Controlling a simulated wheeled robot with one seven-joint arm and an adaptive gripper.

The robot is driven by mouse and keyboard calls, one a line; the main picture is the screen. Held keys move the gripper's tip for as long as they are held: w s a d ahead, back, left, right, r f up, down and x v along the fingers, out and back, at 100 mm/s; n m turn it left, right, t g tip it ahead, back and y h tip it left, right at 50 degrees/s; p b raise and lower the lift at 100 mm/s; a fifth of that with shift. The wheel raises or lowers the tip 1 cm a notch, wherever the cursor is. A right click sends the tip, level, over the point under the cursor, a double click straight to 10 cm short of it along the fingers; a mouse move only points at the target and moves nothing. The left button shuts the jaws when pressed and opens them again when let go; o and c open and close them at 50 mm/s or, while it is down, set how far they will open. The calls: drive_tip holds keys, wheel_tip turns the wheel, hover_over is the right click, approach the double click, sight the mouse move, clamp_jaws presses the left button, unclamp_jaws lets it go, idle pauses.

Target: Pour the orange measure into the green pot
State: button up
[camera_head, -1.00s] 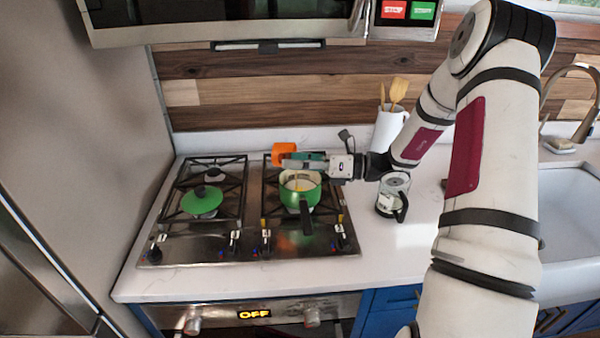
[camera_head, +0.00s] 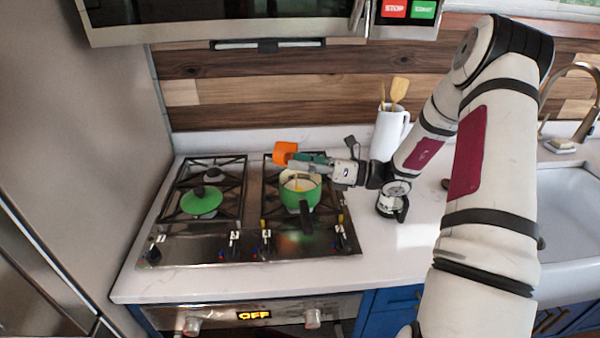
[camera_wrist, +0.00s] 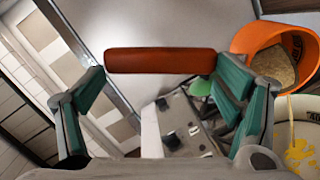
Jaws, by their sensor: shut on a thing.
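The orange measure (camera_head: 284,153) is held tilted above and behind the green pot (camera_head: 299,196). My gripper (camera_head: 303,160), with teal finger pads, is shut on the measure's handle. In the wrist view, the orange handle bar (camera_wrist: 160,61) lies between my fingers, and the measure's cup (camera_wrist: 262,36) is at the right with brownish grain inside. The pot's pale inside (camera_wrist: 291,112) shows at the lower right with yellow bits in it, below the measure. In the head view the pot stands on the right burner, its dark handle pointing to the front.
A green lid (camera_head: 201,201) lies on the left part of the stove (camera_head: 190,246). A clear jug (camera_head: 391,199) with a black handle stands on the counter, right of the stove and close under my wrist. A white utensil crock (camera_head: 388,133) stands behind.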

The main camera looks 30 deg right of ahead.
drive_tip(key=shift+s+d+f+t+y+b, duration=0.45)
drive_tip(key=shift+d+t+y+b, duration=0.1)
drive_tip(key=shift+y, duration=0.35)
drive_tip(key=shift+s+d+f+t+y+b, duration=0.3)
drive_tip(key=shift+s+d+t+y+b, duration=0.2)
drive_tip(key=shift+y, duration=0.4)
idle(1.6)
